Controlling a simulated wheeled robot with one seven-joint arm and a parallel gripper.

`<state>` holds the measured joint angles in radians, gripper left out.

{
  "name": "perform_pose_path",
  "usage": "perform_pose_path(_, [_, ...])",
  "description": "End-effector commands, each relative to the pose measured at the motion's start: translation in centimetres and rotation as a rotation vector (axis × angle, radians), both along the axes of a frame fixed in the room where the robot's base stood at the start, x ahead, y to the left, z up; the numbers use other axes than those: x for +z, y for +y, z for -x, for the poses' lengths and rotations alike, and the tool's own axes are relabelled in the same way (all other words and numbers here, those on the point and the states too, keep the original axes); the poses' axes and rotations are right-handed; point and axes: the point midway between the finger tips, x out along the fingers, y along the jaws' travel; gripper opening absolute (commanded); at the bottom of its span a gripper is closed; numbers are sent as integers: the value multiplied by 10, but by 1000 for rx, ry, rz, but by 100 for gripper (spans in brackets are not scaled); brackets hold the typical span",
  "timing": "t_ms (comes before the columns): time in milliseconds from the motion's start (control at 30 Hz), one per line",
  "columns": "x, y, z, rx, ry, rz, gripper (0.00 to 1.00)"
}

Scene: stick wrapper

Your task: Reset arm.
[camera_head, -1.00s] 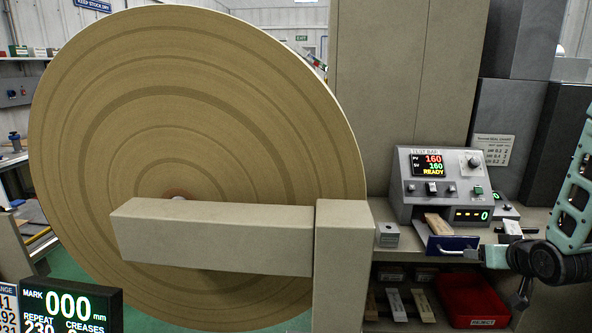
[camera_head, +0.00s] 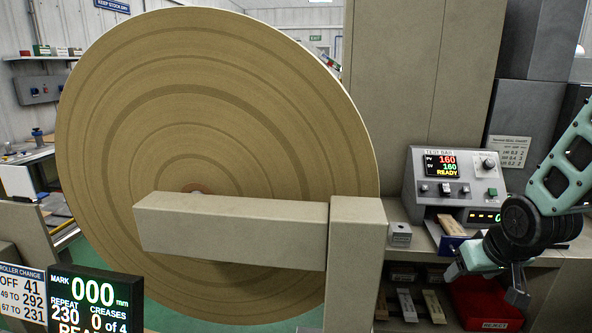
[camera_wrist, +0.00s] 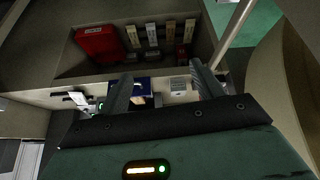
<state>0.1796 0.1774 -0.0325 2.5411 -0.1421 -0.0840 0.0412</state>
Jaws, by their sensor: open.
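My gripper (camera_head: 488,284) is at the right of the head view, at the end of my pale green arm, in front of the test-bar machine's bench. In the wrist view my gripper (camera_wrist: 162,88) shows two grey fingers spread wide apart with nothing held between them. Beyond the fingers is the blue drawer (camera_wrist: 128,86) of the test-bar machine. In the head view my arm covers part of that drawer and the machine's lower right.
The test-bar machine (camera_head: 452,188) reads 160 and READY. A red bin (camera_head: 490,306) and pale strips (camera_head: 407,304) lie on the shelf below. A huge brown roll (camera_head: 215,110) with a beige beam (camera_head: 232,226) fills the left. A display (camera_head: 95,300) reads 000 mm.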

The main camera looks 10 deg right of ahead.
Motion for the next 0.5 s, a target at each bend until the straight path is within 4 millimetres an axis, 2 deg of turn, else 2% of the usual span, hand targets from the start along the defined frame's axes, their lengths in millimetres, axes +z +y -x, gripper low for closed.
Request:
perform_pose_path(33, [8, 22, 11, 32, 51, -11, 66])
perform_pose_path(200, [28, 85, 70, 130, 272, -62, 66])
perform_pose_path(300, [31, 152, 93, 330, 333, -46, 66])
perform_pose_path(400, [36, 202, 127, 502, 391, -21, 66])
perform_pose_path(500, [40, 235, 161, 639, 439, 11, 66])
